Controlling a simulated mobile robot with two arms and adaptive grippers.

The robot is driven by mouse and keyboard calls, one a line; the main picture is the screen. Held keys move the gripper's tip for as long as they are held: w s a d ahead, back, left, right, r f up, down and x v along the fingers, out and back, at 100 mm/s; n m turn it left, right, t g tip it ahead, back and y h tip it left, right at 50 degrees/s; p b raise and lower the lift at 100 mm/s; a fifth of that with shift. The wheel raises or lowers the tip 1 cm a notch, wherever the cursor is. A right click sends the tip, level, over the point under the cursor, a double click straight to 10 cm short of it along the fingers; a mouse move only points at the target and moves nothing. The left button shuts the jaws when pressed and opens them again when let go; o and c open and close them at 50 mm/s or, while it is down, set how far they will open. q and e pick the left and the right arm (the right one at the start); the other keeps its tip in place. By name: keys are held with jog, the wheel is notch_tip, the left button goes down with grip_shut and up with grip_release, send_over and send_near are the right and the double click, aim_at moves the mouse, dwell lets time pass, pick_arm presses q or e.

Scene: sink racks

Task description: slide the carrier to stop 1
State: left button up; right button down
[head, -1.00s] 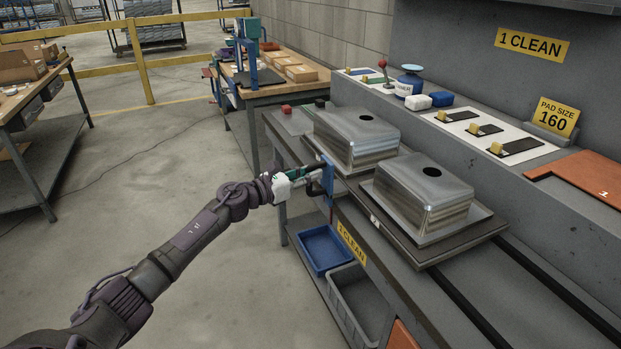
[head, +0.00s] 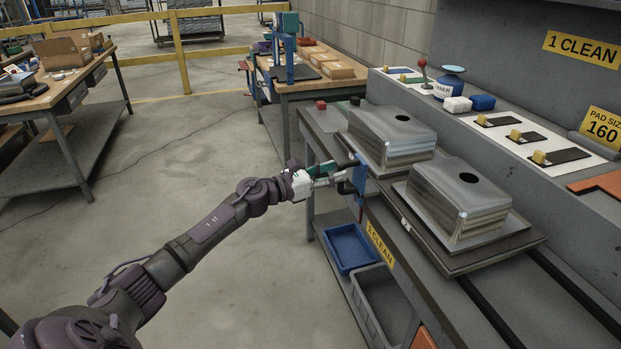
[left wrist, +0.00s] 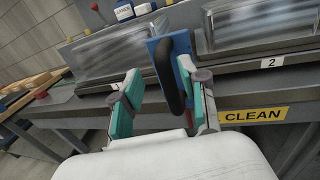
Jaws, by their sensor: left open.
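The carrier is a dark flat plate (head: 475,258) on the bench rails. Two steel sinks, the left one (head: 388,150) and the right one (head: 462,213), sit upside down side by side. A blue bracket (head: 360,185) with a black handle (left wrist: 166,78) stands at the bench's front side, between the sinks in the left wrist view. My left gripper (head: 336,176) is open at the handle; in the left wrist view its fingers (left wrist: 160,75) are on either side of it. Contact cannot be told. A "2" label (left wrist: 272,63) shows on the front edge. My right gripper is not in view.
Blue (head: 350,246) and grey (head: 385,305) bins sit below the bench front. Dark rails (head: 575,290) run clear to the right of the plate. A raised shelf (head: 545,165) with yellow-knobbed panels runs behind. A red button (head: 321,104) is at the bench's far left end.

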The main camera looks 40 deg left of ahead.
pick_arm(q)
jog(key=v, duration=0.9)
jog(key=shift+s+a, duration=0.1)
jog(key=shift+s, duration=0.05)
